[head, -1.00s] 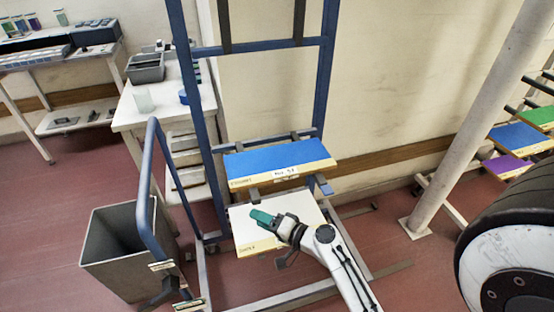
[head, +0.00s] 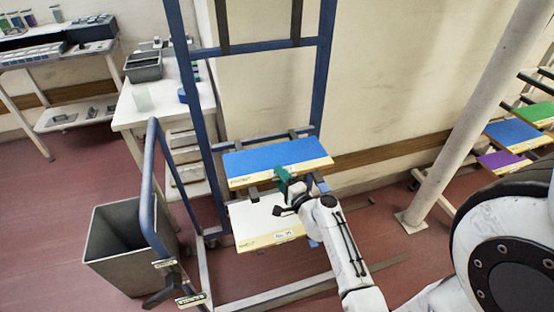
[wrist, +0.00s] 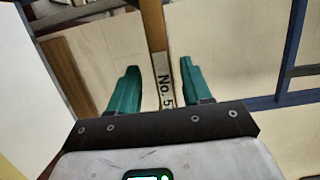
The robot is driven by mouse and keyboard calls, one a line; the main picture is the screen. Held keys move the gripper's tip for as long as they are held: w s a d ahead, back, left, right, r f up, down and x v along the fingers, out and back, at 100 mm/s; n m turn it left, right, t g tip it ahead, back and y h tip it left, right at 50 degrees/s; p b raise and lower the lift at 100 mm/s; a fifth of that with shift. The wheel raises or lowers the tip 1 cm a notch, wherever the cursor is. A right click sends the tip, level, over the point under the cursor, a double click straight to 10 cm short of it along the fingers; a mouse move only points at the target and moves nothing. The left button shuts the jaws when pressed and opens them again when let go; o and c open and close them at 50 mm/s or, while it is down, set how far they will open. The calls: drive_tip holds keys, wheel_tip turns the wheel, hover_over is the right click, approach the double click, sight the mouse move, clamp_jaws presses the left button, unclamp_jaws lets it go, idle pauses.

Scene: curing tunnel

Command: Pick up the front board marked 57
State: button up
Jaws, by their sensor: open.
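In the head view, a blue-topped board (head: 262,160) with a pale wooden front edge lies on the upper arms of a blue rack. A white-topped board (head: 258,222) lies below it, with a label on its front edge too small to read. My gripper (head: 284,178) is at the blue board's front edge, right of its middle, and covers the place of its label. In the wrist view, the open green fingers (wrist: 157,92) stand either side of a wooden board edge (wrist: 154,35). Its label (wrist: 163,82) reads "No. 5"; the last digit is hidden.
The blue rack's uprights (head: 325,70) stand on both sides of the boards. A grey bin (head: 115,240) and a blue bent rail (head: 150,180) are at left. A pale column (head: 470,110) stands at right, before another rack with green, blue and purple boards.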

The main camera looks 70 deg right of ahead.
sight(277, 160)
drive_tip(key=shift+r+x, duration=0.1)
drive_tip(key=shift+x, duration=0.85)
drive_tip(key=shift+r+x, duration=0.15)
drive_tip(key=shift+x, duration=0.8)
drive_tip(key=shift+c, duration=0.2)
clamp_jaws()
